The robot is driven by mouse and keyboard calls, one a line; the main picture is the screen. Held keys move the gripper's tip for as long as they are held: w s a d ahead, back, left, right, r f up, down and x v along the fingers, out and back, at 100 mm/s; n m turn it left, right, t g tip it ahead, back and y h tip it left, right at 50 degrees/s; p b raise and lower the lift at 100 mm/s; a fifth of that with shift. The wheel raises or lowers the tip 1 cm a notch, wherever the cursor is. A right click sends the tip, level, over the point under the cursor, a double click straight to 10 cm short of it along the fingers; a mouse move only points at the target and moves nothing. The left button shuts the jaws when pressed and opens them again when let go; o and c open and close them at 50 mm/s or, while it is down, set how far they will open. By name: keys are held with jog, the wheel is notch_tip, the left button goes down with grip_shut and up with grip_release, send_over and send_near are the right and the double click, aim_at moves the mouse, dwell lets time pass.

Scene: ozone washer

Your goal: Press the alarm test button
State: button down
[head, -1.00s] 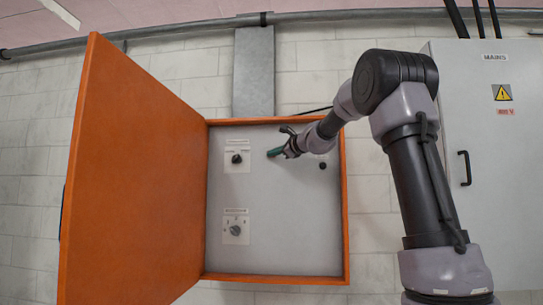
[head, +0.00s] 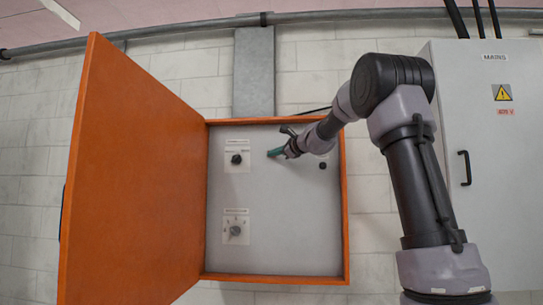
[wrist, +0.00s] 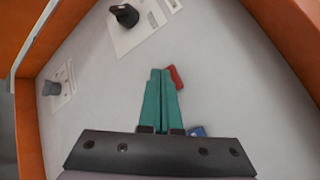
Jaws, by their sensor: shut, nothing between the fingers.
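My gripper (head: 270,154) is inside the open orange cabinet, its green fingers closed together and empty, in front of the grey panel. In the wrist view the shut fingertips (wrist: 160,72) lie right beside a red piece (wrist: 174,77) on the panel, partly hidden by them. A blue piece (wrist: 197,131) shows near the finger base, partly covered by my gripper. I cannot tell whether the fingers touch the red piece. No readable label shows which one is the alarm test button. In the head view my gripper and arm hide the red and blue pieces.
A black knob (head: 236,159) and a grey knob (head: 235,231) sit on white plates at the panel's left. A dark round fitting (head: 322,166) is at the right. The orange door (head: 130,170) stands open left. A grey mains cabinet (head: 500,150) stands right.

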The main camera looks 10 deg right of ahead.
jog(key=shift+w+d, duration=0.15)
jog(key=shift+w, duration=0.2)
dwell(0.5)
jog(key=shift+s, duration=0.15)
jog(key=shift+s+a, duration=0.25)
jog(key=shift+s, duration=0.35)
jog(key=s, duration=0.1)
jog(key=s+a, duration=0.1)
jog(key=s, duration=0.2)
jog(key=shift+s+a, duration=0.3)
jog(key=shift+s, duration=0.1)
dwell(0.8)
